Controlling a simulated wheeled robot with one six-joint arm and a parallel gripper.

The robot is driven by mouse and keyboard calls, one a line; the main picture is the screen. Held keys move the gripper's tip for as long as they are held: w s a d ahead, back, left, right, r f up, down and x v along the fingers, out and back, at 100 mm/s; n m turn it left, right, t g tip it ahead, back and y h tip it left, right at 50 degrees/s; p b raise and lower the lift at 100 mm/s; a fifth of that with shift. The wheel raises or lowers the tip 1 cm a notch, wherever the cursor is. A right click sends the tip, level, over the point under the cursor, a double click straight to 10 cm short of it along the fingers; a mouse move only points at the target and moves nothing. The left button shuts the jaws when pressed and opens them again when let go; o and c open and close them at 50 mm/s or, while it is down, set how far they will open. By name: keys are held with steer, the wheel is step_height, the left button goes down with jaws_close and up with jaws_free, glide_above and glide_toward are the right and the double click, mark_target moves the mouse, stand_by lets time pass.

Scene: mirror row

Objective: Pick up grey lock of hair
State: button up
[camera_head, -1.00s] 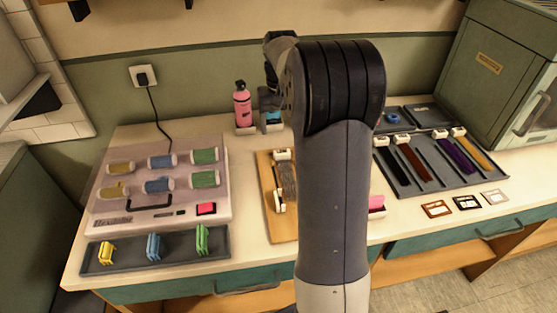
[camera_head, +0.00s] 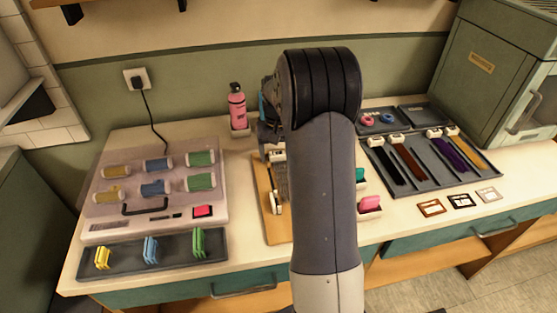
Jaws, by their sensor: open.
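The grey lock of hair (camera_head: 283,182) lies on a wooden board (camera_head: 278,233) in the middle of the counter, partly hidden behind my arm. A pale clip (camera_head: 277,156) shows at its far end. A black-and-white piece (camera_head: 276,202) lies on the board at its left. My gripper (camera_head: 273,142) is open and points down near the far end of the lock. My arm hides part of it, and I cannot tell whether the fingers touch the clip.
A dark tray (camera_head: 430,179) at right holds several hair locks. A case with coloured rollers (camera_head: 156,187) stands at left, behind a clip tray (camera_head: 190,262). A pink bottle (camera_head: 237,104) stands behind the board. A pink block (camera_head: 370,203) sits right of my arm.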

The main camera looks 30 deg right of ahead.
steer(key=shift+c, duration=0.3)
steer(key=c, duration=1)
steer(key=shift+r, duration=0.15)
steer(key=shift+c, duration=0.2)
step_height(320, 180, up, 10)
steer(key=shift+s, duration=0.1)
